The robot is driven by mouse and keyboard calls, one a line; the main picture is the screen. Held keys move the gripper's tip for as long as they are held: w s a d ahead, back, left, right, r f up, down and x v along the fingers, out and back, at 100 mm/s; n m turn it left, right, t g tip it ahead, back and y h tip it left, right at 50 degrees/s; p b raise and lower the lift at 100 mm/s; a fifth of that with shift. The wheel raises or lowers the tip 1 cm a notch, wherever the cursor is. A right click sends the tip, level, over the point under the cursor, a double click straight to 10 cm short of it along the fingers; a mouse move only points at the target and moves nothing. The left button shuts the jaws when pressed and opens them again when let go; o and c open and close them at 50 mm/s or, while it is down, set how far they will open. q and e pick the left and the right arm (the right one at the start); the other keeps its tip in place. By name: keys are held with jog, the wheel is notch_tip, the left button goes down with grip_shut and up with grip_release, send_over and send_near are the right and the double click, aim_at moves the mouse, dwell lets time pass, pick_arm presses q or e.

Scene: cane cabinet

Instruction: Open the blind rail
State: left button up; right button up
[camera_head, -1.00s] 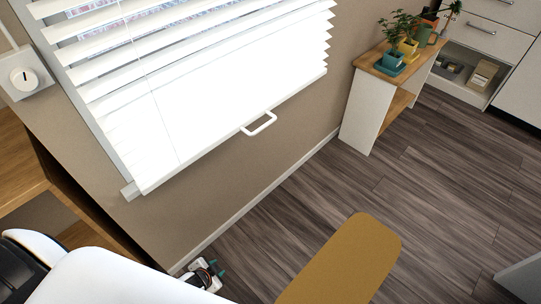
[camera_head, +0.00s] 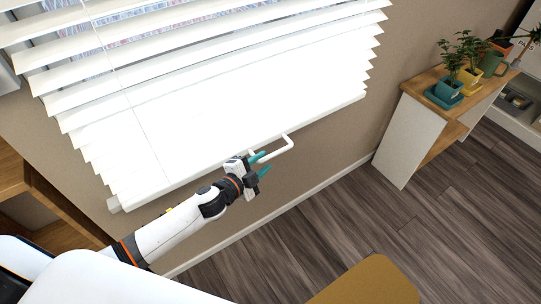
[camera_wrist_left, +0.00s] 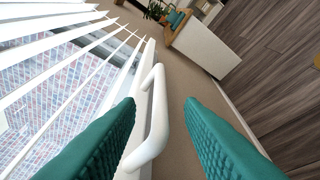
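The white blind (camera_head: 190,100) hangs over the window, with its lower slats packed close. Its bottom rail (camera_head: 190,180) carries a white loop handle (camera_head: 285,146). My left gripper (camera_head: 264,164) is beside the left end of the handle in the head view. In the left wrist view the handle (camera_wrist_left: 159,115) stands between the two teal fingers (camera_wrist_left: 165,140), with a gap to the right finger. The fingers are apart and not closed on it. My right gripper is not in view.
A small white shelf (camera_head: 408,145) with a wooden top and potted plants (camera_head: 450,80) stands to the right. A wooden cabinet (camera_head: 15,170) is at the left. A tan padded surface (camera_head: 370,283) is at the bottom. The floor between is clear.

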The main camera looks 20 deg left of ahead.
aim_at(271, 155)
pick_arm(q)
jog(key=x, duration=0.5)
jog(key=shift+s, duration=0.1)
grip_shut()
